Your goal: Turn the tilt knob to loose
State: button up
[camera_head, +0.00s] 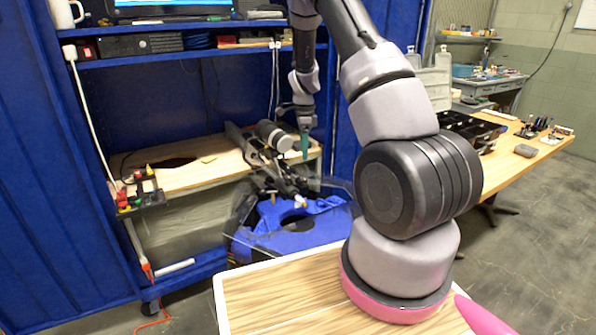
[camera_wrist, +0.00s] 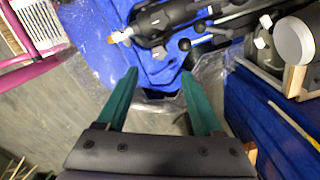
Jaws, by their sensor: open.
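My gripper (camera_wrist: 160,74) is open, its two teal fingers apart with nothing between them.
A clear, thin-walled enclosure (camera_head: 240,215) surrounds the blue part. A wooden shelf (camera_head: 195,175) with a grey cylinder (camera_head: 275,136) stands close behind the tank. A blue cabinet (camera_head: 60,200) stands at the left. A wooden workbench (camera_head: 525,155) is at the right.

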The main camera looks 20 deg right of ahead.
aim_at(304, 178)
notch_tip(304, 178, down, 10)
jog(key=shift+f, duration=0.15)
jog(key=shift+c, duration=0.2)
jog(key=shift+s, duration=0.1)
grip_shut()
